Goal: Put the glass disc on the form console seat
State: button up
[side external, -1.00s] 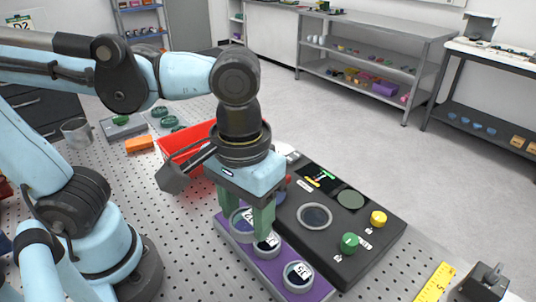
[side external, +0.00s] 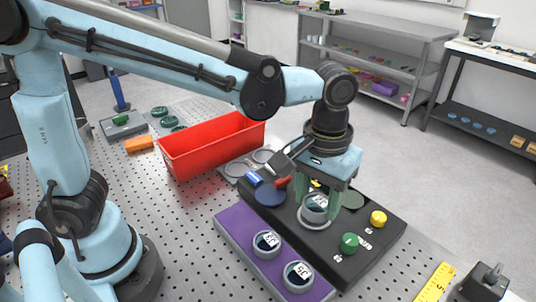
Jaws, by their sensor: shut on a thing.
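My gripper (side external: 318,199) is shut on a glass disc (side external: 316,208), a grey-rimmed round piece with a dark face and a white label. It holds the disc over the pale ring seat (side external: 303,221) on the black console (side external: 366,240). The disc covers most of that ring. I cannot tell whether the disc touches the seat or hovers just above it. Two similar discs sit in the purple tray (side external: 234,229), one near its middle (side external: 267,243) and one at its near end (side external: 298,275). The tray's far end is bare.
The console carries a green knob (side external: 349,243), a yellow knob (side external: 378,218) and a dark blue round pad (side external: 270,195). A red bin (side external: 205,150) stands behind left. A yellow tape (side external: 435,283) and a small dark block (side external: 485,283) lie front right.

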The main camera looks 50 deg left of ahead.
jog(key=w+a+f, duration=0.1)
jog(key=w, duration=0.1)
jog(key=w+a+f, duration=0.2)
jog(key=shift+w+a+f, duration=0.15)
jog(key=shift+a, duration=0.05)
jog(key=shift+f, duration=1.95)
jog(key=shift+f, duration=0.1)
jog(key=o, duration=1.1)
jog(key=shift+c, duration=0.2)
notch_tip(320, 180, up, 12)
jog(key=s+a+f+m+t, duration=0.1)
jog(key=s+a+t, duration=0.2)
jog(key=a, duration=0.4)
jog(key=s+a+f+m+t, duration=0.1)
jog(key=s+a+f+t, duration=0.1)
jog(key=s+a+t, duration=0.2)
jog(key=a, duration=0.3)
jog(key=shift+s+f, duration=0.2)
jog(key=shift+s, duration=0.15)
